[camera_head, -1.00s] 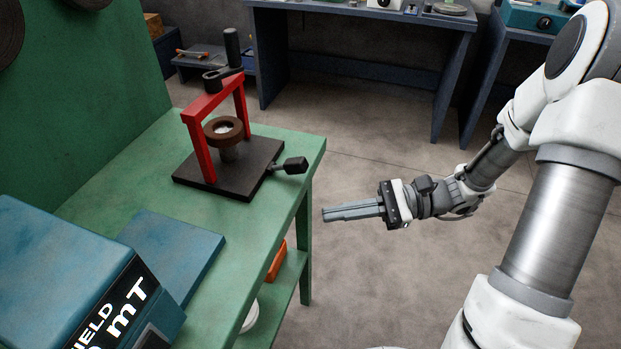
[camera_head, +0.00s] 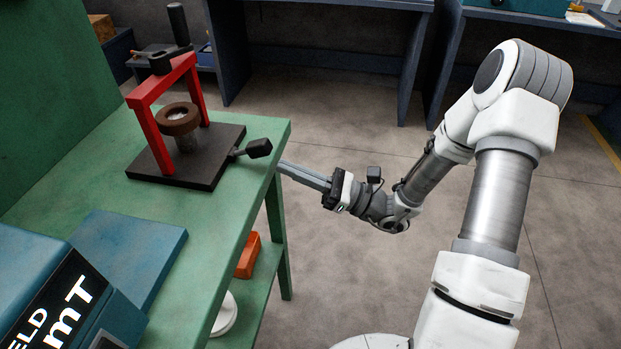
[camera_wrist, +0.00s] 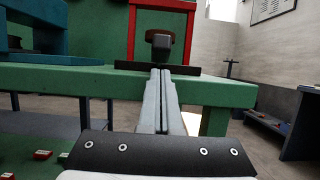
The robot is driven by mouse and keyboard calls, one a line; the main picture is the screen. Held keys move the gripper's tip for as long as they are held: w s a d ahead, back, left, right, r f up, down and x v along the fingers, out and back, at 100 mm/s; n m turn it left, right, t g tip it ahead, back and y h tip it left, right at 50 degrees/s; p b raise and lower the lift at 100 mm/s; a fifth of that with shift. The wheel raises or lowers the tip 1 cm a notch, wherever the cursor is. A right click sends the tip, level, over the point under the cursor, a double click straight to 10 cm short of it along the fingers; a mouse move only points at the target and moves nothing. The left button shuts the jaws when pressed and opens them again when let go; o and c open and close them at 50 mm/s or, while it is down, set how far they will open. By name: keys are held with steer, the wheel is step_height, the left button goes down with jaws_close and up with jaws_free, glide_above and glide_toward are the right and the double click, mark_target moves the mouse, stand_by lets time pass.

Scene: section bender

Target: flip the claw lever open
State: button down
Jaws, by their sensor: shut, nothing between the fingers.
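The section bender stands on the green bench. It has a dark base plate (camera_head: 205,165), a red frame (camera_head: 148,128), a brown round collar (camera_head: 178,118) and a black handle (camera_head: 178,25) on top. The lever with a black block-shaped knob (camera_head: 259,148) sticks out from the base's right side, and the knob also shows in the wrist view (camera_wrist: 161,44). My gripper (camera_head: 283,167) is shut and empty, its fingertips by the bench's right edge, just below and right of the knob. In the wrist view my closed fingers (camera_wrist: 160,76) point towards the knob. No contact is visible.
The green bench (camera_head: 225,245) carries a blue plate (camera_head: 128,255) and a blue box (camera_head: 45,300) at the near left. Its lower shelf holds an orange object (camera_head: 248,257) and a white round one (camera_head: 225,315). Open floor (camera_head: 345,270) lies right of the bench.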

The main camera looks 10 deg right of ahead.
mark_target(268, 144)
steer(key=shift+x, duration=1.55)
steer(key=shift+r, duration=0.1)
steer(key=shift+r+h+p, duration=0.25)
steer(key=shift+h+p, duration=0.15)
steer(key=shift+p, duration=0.4)
steer(key=shift+r+p, duration=0.25)
steer(key=shift+p, duration=0.5)
steer(key=r+h+p, duration=0.1)
steer(key=p, duration=0.3)
steer(key=shift+r+g+h, duration=0.3)
steer(key=shift+r+g, duration=0.05)
steer(key=shift+g, duration=0.05)
steer(key=r+h+p, duration=0.1)
steer(key=p, duration=0.2)
steer(key=shift+a+r+g+h+p, duration=0.1)
steer(key=shift+g+h+p, duration=0.25)
steer(key=shift+g+h, duration=0.05)
steer(key=shift+w+a+r+p, duration=0.1)
steer(key=shift+p, duration=0.25)
steer(key=shift+a+r, duration=0.1)
steer(key=shift+r, duration=0.05)
